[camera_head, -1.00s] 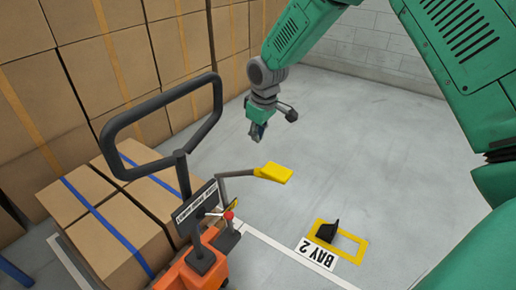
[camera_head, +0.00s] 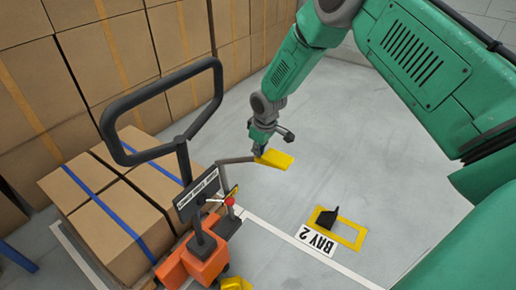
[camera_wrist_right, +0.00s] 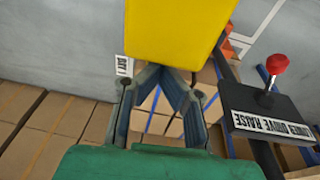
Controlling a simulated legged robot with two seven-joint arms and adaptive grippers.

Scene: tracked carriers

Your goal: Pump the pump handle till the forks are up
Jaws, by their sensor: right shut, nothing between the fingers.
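The pump handle is a grey lever ending in a yellow pad (camera_head: 276,158), sticking out to the right of the orange pallet truck (camera_head: 198,262). My right gripper (camera_head: 262,152) is shut and empty, its fingertips at the pad's upper left edge. In the right wrist view the yellow pad (camera_wrist_right: 175,30) fills the top middle, just beyond the fingertips (camera_wrist_right: 165,75); I cannot tell whether they touch it. The forks are hidden by the cartons (camera_head: 110,215) loaded on the truck. My left gripper is not in view.
The truck's black loop handle (camera_head: 165,92) stands at left. A labelled panel (camera_head: 197,194) with a red knob (camera_head: 230,200) sits below it. Stacked cartons (camera_head: 180,40) line the back left.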

